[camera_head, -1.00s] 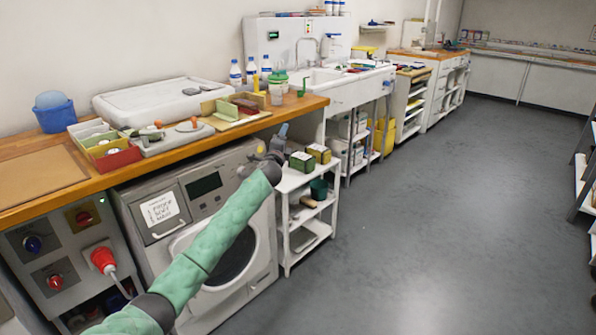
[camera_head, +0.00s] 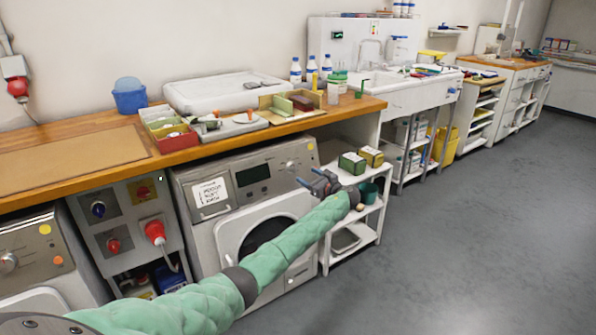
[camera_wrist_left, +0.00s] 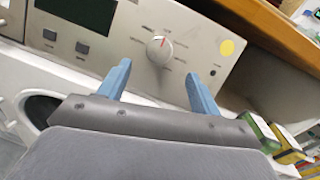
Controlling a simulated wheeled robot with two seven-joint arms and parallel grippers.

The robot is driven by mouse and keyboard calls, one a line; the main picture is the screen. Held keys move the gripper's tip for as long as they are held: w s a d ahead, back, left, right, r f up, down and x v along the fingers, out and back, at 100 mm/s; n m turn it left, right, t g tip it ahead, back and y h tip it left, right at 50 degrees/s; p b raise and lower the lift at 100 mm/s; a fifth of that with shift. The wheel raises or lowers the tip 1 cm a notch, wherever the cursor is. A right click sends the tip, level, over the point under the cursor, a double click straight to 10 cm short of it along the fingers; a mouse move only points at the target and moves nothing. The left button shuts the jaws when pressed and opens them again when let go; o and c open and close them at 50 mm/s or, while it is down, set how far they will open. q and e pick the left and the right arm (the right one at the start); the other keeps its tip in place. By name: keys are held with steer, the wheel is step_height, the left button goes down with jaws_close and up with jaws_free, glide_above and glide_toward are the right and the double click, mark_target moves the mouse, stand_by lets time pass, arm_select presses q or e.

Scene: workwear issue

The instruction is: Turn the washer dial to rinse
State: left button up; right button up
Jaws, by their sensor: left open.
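The washer (camera_head: 220,235) is a silver-grey front loader under the wooden counter. Its dial (camera_wrist_left: 160,50) is a round light knob with a red mark near the top, ringed by tiny labels too small to read. In the head view the dial (camera_head: 290,164) is small, on the right half of the panel. My left gripper (camera_head: 317,180) is at the panel's right end. In the left wrist view my left gripper (camera_wrist_left: 158,70) has its blue fingers apart, with the dial between and beyond the tips. Nothing is held. My right gripper is not in view.
A white shelf cart (camera_head: 352,235) with green and yellow boxes (camera_head: 362,159) stands right of the washer. The counter edge (camera_head: 200,150) overhangs the panel. A socket panel (camera_head: 125,220) and another machine (camera_head: 40,255) are to the left. The floor (camera_head: 450,240) is clear.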

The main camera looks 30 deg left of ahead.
mark_target(295, 169)
arm_select(q)
steer(key=shift+x, duration=3.9)
steer(key=shift+s, duration=0.1)
steer(key=c, duration=1)
steer(key=shift+f, duration=0.1)
